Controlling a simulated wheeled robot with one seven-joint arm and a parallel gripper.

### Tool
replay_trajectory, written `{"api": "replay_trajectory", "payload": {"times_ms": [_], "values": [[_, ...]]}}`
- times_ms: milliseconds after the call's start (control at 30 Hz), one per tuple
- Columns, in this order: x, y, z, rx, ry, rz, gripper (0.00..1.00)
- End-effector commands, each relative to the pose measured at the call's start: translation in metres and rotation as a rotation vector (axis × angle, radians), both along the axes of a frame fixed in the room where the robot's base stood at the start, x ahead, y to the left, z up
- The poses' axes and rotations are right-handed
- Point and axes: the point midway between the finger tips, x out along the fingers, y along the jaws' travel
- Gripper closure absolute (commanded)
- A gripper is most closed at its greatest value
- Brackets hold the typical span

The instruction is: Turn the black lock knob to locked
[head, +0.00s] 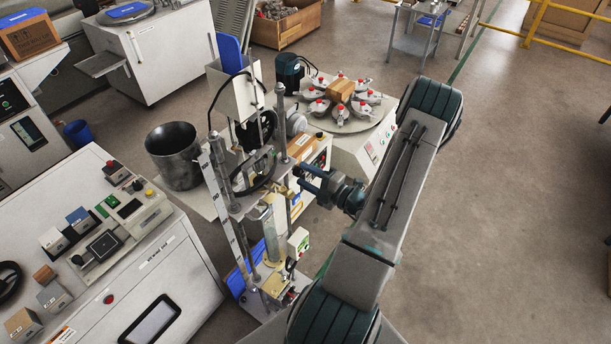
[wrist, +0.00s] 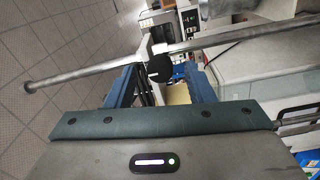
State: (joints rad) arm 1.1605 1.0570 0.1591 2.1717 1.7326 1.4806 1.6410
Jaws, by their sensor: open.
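The black lock knob (wrist: 159,69) is round with a short pale mark. It shows in the middle of the wrist view, in the gap between my two blue fingers. My gripper (wrist: 161,80) is open, with one finger to each side of the knob in the picture; I cannot tell whether either touches it. In the head view my gripper (head: 302,178) is at the right side of the upright test stand (head: 234,205), pointing left. The knob cannot be made out clearly there. Whether its mark stands at locked cannot be read.
Metal rods (wrist: 85,77) of the stand cross the wrist view close to my fingers. A dark pot (head: 173,155) stands left of the stand. A round turntable machine (head: 350,118) is behind, and a control console (head: 95,255) is at left. Open floor lies right of my arm.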

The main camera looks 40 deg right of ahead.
Motion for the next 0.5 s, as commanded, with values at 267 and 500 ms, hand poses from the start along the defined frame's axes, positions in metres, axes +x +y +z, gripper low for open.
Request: {"api": "replay_trajectory", "payload": {"times_ms": [267,500], "values": [[-0.053,-0.020,-0.005,-0.001,0.002,-0.007,0.52],[-0.100,-0.035,-0.006,0.000,0.002,-0.005,0.52]]}}
